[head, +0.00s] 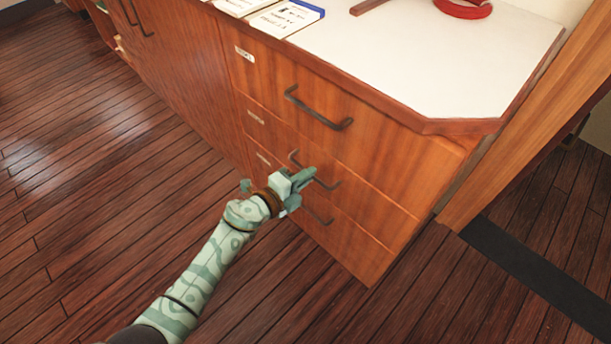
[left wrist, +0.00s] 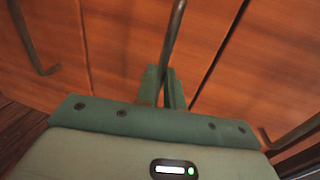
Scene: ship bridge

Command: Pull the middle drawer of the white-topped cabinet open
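The white-topped cabinet (head: 430,70) has a brown wooden front with three drawers stacked at its right end. The middle drawer (head: 365,190) looks flush with the front in the head view. Its dark bar handle (head: 328,184) is partly hidden behind my left gripper (head: 303,180). In the left wrist view the handle (left wrist: 174,40) runs down between the two green fingers of my left gripper (left wrist: 165,88), which are close together on either side of it. The fingers look shut on the bar. My right gripper is in neither view.
The top drawer's handle (head: 318,108) is above and the bottom drawer's handle (head: 318,213) is just below my gripper. Cards (head: 285,17) and a red object (head: 463,8) lie on the top. The plank floor (head: 90,190) before the cabinet is clear.

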